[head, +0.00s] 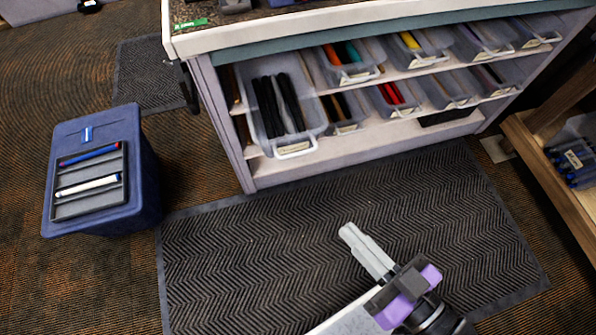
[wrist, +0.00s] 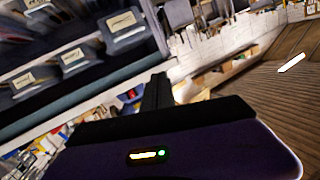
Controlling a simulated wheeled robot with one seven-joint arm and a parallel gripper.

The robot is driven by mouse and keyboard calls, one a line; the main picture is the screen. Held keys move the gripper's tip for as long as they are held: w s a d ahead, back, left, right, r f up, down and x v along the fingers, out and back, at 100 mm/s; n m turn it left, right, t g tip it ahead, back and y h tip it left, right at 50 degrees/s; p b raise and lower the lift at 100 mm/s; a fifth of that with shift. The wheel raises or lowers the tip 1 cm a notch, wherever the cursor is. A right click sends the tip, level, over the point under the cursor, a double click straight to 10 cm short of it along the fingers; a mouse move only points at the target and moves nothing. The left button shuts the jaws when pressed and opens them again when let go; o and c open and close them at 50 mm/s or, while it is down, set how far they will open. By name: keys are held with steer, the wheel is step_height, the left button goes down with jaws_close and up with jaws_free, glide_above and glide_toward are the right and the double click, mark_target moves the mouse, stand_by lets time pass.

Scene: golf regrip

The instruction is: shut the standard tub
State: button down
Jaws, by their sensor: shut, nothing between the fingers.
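In the wrist view the shut fingers (wrist: 157,88) point at other labelled tubs and a white wall; the pulled-out tub cannot be made out there.
Other clear tubs (head: 388,98) with coloured grips sit in two rows on the bench shelves. A blue bin (head: 148,185) with a tray of grips on top stands at left. A wooden shelf unit (head: 545,165) is at right. The mat (head: 250,260) before the bench is clear.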

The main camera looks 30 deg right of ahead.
steer(key=w+a+f+m+t+b, duration=0.25)
steer(key=w+f+m+b, duration=0.2)
steer(key=m, duration=0.45)
steer(key=w+a+f+m+t+b, duration=0.25)
steer(key=f+m, duration=0.25)
steer(key=m, duration=0.4)
steer(key=d+f+m+g+h+b, duration=0.1)
steer(key=d+f+m+h, duration=0.2)
steer(key=m, duration=0.7)
steer(key=d+f+m+g+h+b, duration=0.1)
steer(key=f+m+h, duration=0.25)
steer(key=m, duration=0.65)
steer(key=p+x, duration=0.1)
steer(key=x, duration=1.3)
steer(key=shift+w+r+p, duration=0.3)
steer(key=shift+r, duration=0.2)
steer(key=shift+w+h, duration=0.1)
steer(key=shift+h, duration=0.15)
